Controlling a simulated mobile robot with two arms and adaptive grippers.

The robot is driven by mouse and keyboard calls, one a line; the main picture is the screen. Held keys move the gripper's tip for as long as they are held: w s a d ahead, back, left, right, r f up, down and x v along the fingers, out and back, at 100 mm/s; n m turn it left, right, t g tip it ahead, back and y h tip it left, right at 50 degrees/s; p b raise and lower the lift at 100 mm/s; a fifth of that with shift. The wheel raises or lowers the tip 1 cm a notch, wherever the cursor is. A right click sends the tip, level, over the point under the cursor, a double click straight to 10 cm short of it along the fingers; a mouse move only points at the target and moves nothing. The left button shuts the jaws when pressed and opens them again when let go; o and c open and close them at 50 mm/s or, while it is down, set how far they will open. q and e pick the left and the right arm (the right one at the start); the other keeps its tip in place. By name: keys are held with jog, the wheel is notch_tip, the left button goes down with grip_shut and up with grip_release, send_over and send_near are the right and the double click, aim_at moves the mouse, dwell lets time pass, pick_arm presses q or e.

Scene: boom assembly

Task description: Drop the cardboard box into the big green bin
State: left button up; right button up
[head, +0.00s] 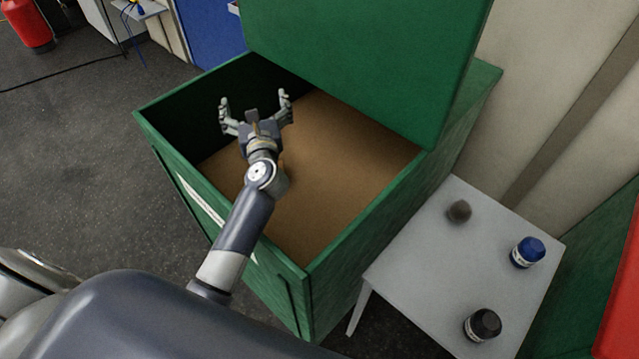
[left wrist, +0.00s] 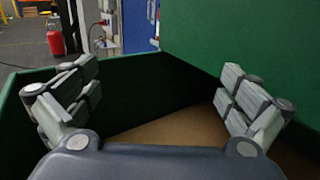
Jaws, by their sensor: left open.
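The big green bin (head: 162,151) stands open, with its green lid (head: 365,60) raised at the back. My left gripper (head: 255,99) is over the bin's opening, fingers spread wide and nothing between them. In the left wrist view, the left gripper (left wrist: 155,95) also shows open and empty. A flat brown surface (head: 335,145) lies inside the bin below the gripper. I cannot tell whether it is the cardboard box or the bin's floor. No separate cardboard box shows. My right gripper is out of view.
A white table (head: 425,245) stands right of the bin, holding a small dark round object (head: 459,211), a blue-lidded jar (head: 527,252) and a black-lidded jar (head: 482,325). A red cylinder (head: 27,25) stands far left. The grey floor (head: 75,150) left of the bin is mostly clear.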

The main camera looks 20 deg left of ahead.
pick_arm(q)
jog(key=v, duration=1.2)
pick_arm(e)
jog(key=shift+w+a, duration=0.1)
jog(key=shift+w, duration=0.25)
pick_arm(q)
jog(key=shift+f, duration=0.1)
